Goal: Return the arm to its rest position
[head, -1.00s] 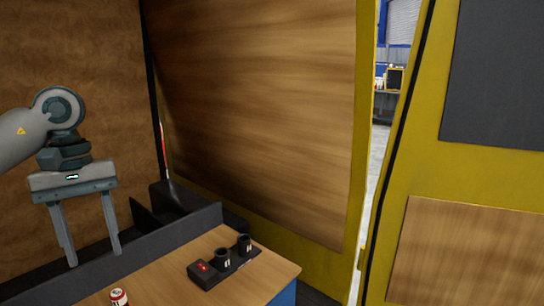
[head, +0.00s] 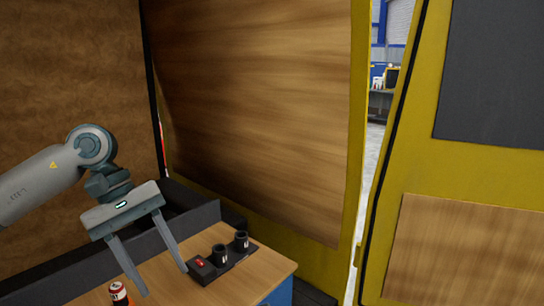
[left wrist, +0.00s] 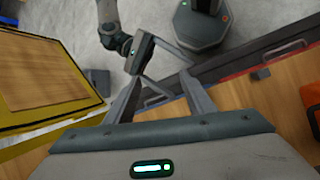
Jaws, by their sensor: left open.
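My left gripper (head: 164,281) is open and empty in the head view. It tilts down to the right, its fingers over the wooden table. One finger is close to a red and white can (head: 118,293); the other ends near a dark holder (head: 203,269). I cannot tell how high the fingertips are. In the left wrist view, its spread fingers (left wrist: 158,80) have nothing between them. My right arm shows beyond them, and its gripper (left wrist: 181,78) seems to have its fingers apart and empty. The right arm is outside the head view.
Two dark cups, one in front (head: 220,254) and one behind (head: 241,241), stand on the holder. A dark raised edge (head: 150,248) runs behind the wooden table top (head: 262,262). Yellow-framed wooden panels (head: 270,120) stand behind and to the right.

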